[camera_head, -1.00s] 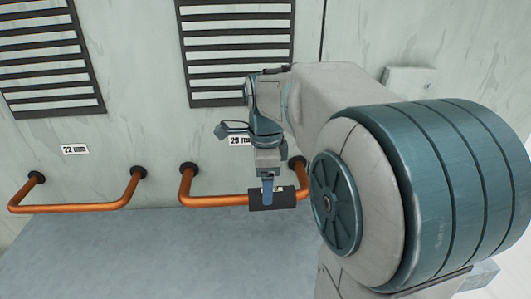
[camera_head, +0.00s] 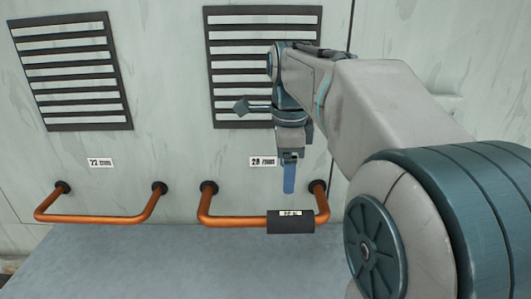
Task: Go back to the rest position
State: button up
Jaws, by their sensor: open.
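My gripper (camera_head: 289,178) points down, above the right-hand copper pipe (camera_head: 238,220) and apart from it. It is open and empty; only one blue finger shows clearly, and the other is hidden behind or in line with it. A black sleeve (camera_head: 290,225) with a small white label sits around the pipe near its right end, just below my gripper. My arm reaches in from the right side of the picture.
A second, bare copper pipe (camera_head: 100,219) is at the left. Tags reading 22 mm (camera_head: 100,163) and 28 mm (camera_head: 263,161) sit on the pale wall, below the slatted vents (camera_head: 72,70). The grey surface (camera_head: 170,265) below is clear.

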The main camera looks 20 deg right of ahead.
jog(key=s+a+f+n+t, duration=0.1)
jog(key=s+a+f+n, duration=0.2)
jog(key=s+f+n, duration=0.3)
jog(key=s+a+f+n+t, duration=0.1)
jog(key=s+f+n, duration=0.5)
jog(key=n, duration=0.9)
notch_tip(320, 180, down, 4)
jog(key=shift+s+a+r+t, duration=0.25)
jog(key=shift+s+a+t, duration=0.1)
jog(key=shift+a, duration=0.55)
